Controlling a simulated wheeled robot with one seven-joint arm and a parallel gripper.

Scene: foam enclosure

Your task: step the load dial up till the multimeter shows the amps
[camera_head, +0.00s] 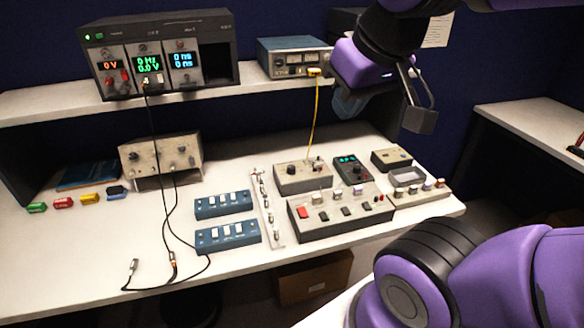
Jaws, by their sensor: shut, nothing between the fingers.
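The multimeter (349,171) is a dark handheld unit with a small green-lit display, lying on the bench right of centre. Its digits are too small to read. Left of it is a grey box (303,179) with a black knob (291,169), which looks like the load dial. A yellow cable runs from the box up to the shelf. My gripper (348,106) hangs in the air above the bench, behind and above the multimeter and the box, apart from both. It is shut and empty; its fingertips are dark and hard to make out.
A grey panel (341,214) with a red switch stands in front of the multimeter. Blue switch boxes (226,237) lie left. A blue instrument (284,58) and a dark instrument rack (219,60) stand on the shelf.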

